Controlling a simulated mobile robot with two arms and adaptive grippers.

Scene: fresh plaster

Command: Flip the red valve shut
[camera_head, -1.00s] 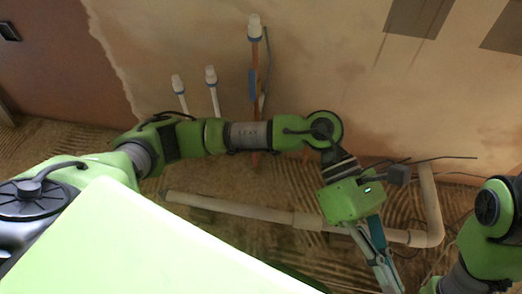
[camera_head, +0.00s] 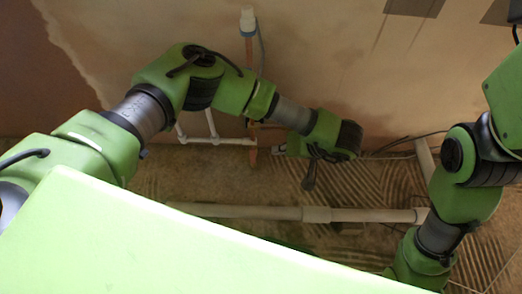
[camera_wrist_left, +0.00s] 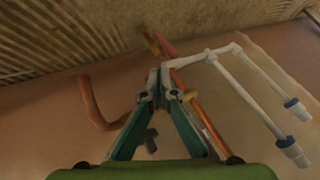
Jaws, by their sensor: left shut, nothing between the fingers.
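My left gripper (camera_head: 278,149) points left at the foot of the vertical copper pipe (camera_head: 249,55), low on the wall. In the left wrist view its teal fingers (camera_wrist_left: 158,78) meet at the tips with nothing between them. The copper pipe (camera_wrist_left: 205,122) runs just behind and right of the fingers. A reddish piece (camera_wrist_left: 166,48) and a brass-coloured piece (camera_wrist_left: 151,43) show just beyond the tips; I cannot tell whether either belongs to the red valve. No red handle shows clearly. My right gripper is out of view.
White pipes (camera_wrist_left: 252,88) branch off to the right of the copper pipe. A curved copper pipe (camera_wrist_left: 92,104) stands left of the fingers. A thick pale pipe (camera_head: 270,213) lies along the ridged floor. My right arm is at the right edge.

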